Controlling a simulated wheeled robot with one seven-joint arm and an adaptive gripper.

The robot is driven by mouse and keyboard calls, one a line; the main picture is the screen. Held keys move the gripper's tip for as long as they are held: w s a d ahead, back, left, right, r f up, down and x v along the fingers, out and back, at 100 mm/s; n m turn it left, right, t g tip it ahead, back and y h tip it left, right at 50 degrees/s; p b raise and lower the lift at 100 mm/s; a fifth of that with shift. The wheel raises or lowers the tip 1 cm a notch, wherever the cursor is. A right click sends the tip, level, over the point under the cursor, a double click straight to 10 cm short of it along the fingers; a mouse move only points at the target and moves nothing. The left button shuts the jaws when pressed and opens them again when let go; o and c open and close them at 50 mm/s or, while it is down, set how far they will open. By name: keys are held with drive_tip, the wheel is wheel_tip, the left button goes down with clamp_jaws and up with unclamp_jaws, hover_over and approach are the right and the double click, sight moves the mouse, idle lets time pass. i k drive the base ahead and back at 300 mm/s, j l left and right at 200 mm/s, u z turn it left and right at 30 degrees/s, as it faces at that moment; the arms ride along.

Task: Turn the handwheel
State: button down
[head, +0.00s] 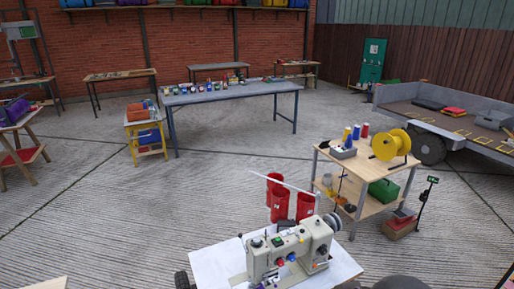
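A cream sewing machine (290,248) stands on a white-topped table (212,264) at the bottom centre of the head view. It has coloured knobs or buttons on its front. A grey round part at the upper right end of the machine looks like the handwheel (332,222). It is small in the picture, and its turn angle cannot be read. My gripper does not show in this view, so its place relative to the wheel cannot be told.
Red cylindrical containers (279,203) stand just behind the machine. A wooden cart (400,163) with a yellow reel (390,144) stands to the right. A long grey workbench (230,93) is farther back. Open concrete floor (110,205) lies to the left.

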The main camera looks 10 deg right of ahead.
sight(330, 221)
drive_tip(key=l+u, duration=0.2)
drive_tip(key=u, duration=0.4)
drive_tip(key=l+u, duration=0.25)
drive_tip(key=l, duration=0.4)
drive_tip(key=l+u, duration=0.3)
drive_tip(key=l, duration=0.35)
drive_tip(key=k+l+u, duration=0.25)
drive_tip(key=l, duration=0.35)
drive_tip(key=k+l, duration=0.1)
drive_tip(key=l, duration=0.75)
drive_tip(key=k+l+u, duration=0.1)
drive_tip(key=l, duration=0.3)
drive_tip(key=k+l, duration=0.15)
drive_tip(key=l, duration=0.25)
drive_tip(key=k+l, duration=0.1)
drive_tip(key=l, duration=0.3)
drive_tip(key=k+l, duration=0.1)
drive_tip(key=l, duration=0.3)
drive_tip(key=k+l+u, duration=0.1)
drive_tip(key=l, duration=0.35)
drive_tip(key=i+l+u, duration=0.1)
drive_tip(key=u, duration=0.3)
drive_tip(key=l+u, duration=0.55)
drive_tip(key=u, duration=0.25)
drive_tip(key=i+l, duration=0.05)
